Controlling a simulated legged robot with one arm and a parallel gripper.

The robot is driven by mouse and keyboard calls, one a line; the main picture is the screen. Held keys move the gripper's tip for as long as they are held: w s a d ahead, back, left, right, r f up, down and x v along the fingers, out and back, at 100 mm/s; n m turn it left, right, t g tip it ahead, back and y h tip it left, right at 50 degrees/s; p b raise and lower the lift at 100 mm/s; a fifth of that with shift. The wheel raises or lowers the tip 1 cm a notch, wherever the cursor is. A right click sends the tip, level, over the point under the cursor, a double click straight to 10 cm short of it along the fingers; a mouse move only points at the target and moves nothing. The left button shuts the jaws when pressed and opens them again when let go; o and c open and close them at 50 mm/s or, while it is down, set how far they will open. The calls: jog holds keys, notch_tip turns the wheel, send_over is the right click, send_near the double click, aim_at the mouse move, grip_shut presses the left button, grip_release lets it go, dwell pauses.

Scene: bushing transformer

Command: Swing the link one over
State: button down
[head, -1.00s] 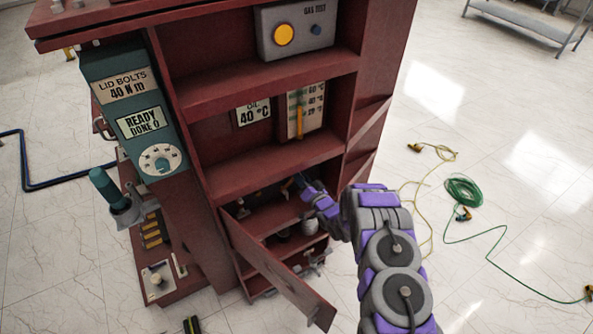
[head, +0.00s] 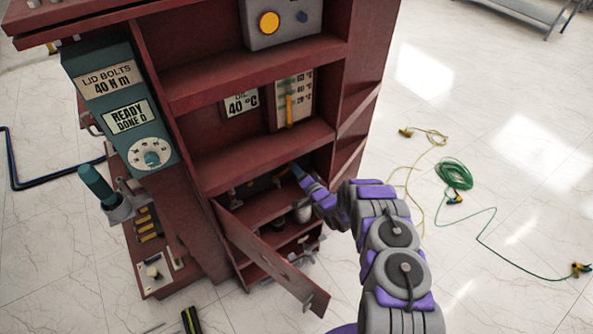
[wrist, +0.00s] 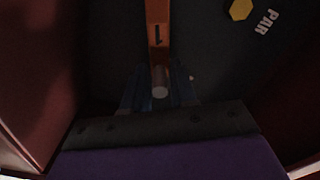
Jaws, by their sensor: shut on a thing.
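The link (wrist: 157,28) is an orange-brown bar marked 1, running up from the fingers in the wrist view. A pale round peg (wrist: 160,82) shows at its near end, between the fingers. My gripper (wrist: 160,92) is shut on this end of the link. In the head view my gripper (head: 297,171) reaches into the lower compartment of the red cabinet (head: 265,150). The link is too small and shaded to make out there.
An open door (head: 270,262) hangs at the compartment's front, below my arm. Red side walls (wrist: 35,80) close in on both sides in the wrist view. A green cable coil (head: 455,174) and yellow cable (head: 418,160) lie on the floor to the right.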

jog(key=shift+d+f, duration=0.2)
jog(key=shift+f, duration=0.1)
jog(key=c, duration=1.1)
grip_release()
jog(key=shift+r, duration=0.1)
jog(key=p+v, duration=0.2)
jog(key=v, duration=1.5)
jog(key=shift+d, duration=0.15)
